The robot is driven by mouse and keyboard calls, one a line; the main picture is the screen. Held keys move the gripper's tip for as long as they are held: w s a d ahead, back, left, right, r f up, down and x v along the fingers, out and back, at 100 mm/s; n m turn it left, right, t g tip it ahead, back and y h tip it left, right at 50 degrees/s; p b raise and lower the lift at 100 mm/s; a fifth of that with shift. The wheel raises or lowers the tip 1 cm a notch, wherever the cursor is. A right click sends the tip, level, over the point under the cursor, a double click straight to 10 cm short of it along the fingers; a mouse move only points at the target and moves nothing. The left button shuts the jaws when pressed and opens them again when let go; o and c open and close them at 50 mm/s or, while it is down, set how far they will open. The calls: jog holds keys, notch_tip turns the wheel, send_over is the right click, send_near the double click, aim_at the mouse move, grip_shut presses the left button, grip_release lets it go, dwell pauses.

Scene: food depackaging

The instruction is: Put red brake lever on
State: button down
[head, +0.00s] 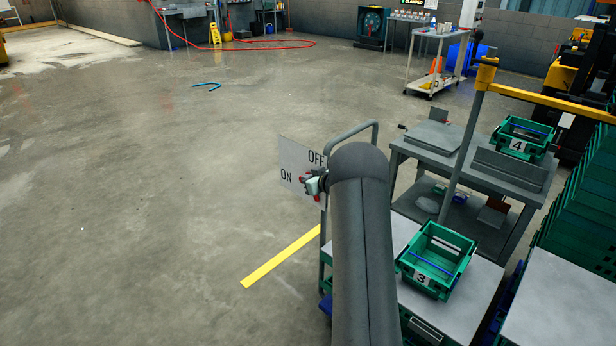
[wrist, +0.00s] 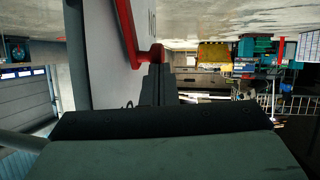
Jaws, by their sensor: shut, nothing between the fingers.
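A white sign (head: 291,165) marked OFF at the top and ON lower left stands beside the cart's grey handrail. The red brake lever (head: 303,178) shows only as small red bits in front of the sign, mostly hidden by my gripper (head: 313,185) and arm. In the wrist view the lever (wrist: 128,32) is a red bar along the white panel (wrist: 93,60), with a red end at the fingertips. My gripper (wrist: 157,66) is shut with nothing between its fingers. Its tips are at or very near that red end; I cannot tell whether they touch.
The cart carries a green crate marked 3 (head: 440,258). A grey workbench (head: 462,165) behind it holds a green crate marked 4 (head: 524,138). A yellow-topped post (head: 486,75) and yellow beam (head: 550,101) stand at right. Floor at left is open, with a yellow stripe (head: 280,257).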

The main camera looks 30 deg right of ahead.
jog(key=shift+w+a, duration=0.1)
jog(key=shift+w, duration=0.1)
dwell(0.3)
jog(key=shift+r, duration=0.1)
jog(key=s+r+p, duration=0.1)
jog(key=s+r, duration=0.7)
jog(key=s, duration=0.3)
jog(key=shift+d+r, duration=0.15)
jog(key=shift+d, duration=0.2)
